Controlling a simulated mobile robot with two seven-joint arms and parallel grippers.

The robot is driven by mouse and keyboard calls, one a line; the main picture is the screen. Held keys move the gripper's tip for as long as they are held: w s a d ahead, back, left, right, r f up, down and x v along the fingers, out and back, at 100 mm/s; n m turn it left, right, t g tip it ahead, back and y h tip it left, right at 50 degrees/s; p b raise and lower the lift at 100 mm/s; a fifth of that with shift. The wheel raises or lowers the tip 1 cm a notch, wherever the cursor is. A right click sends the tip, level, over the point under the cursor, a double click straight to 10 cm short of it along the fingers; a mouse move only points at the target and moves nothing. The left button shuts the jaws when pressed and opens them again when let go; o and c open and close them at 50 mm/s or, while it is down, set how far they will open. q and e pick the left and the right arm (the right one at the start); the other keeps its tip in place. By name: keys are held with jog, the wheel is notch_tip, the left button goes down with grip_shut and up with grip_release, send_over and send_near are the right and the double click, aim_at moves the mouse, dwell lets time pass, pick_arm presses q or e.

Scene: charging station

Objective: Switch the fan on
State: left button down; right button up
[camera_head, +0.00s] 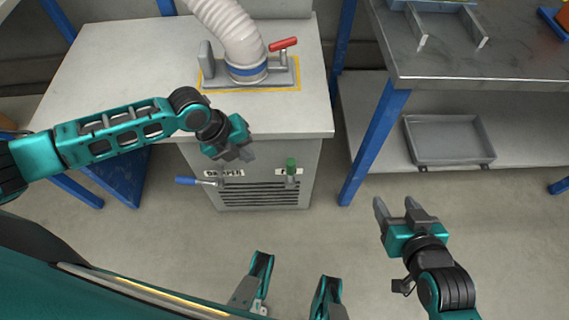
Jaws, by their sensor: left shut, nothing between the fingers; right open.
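A grey cabinet (312,180) stands under the left bench, its front facing me. On its front is a switch with a green handle (291,165), pointing up, over a label that seems to read FAN and is partly hidden by the switch. To its left is a lever with a blue handle (186,181) pointing left, beside a DAMPER label (224,173). My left gripper (247,156) is shut and empty, above and left of the green handle and apart from it in the picture. My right gripper (394,201) is open and empty over the floor at the right.
A ribbed hose (229,28) runs into a fitting on the left bench top (130,50); a red lever (283,44) sits beside it. A metal bench (470,65) with a grey tray (450,140) on its lower shelf stands at the right. The floor between is clear.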

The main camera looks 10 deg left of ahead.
aim_at(290, 172)
pick_arm(q)
jog(key=shift+w+a+m, duration=0.1)
jog(key=shift+a+m, duration=0.2)
jog(key=shift+a, duration=0.05)
jog(key=shift+f, duration=0.1)
jog(key=w+d+f+b, duration=0.3)
jog(key=d+f, duration=0.4)
jog(key=f, duration=0.2)
jog(key=shift+w+b, duration=0.25)
jog(key=shift+b, duration=0.15)
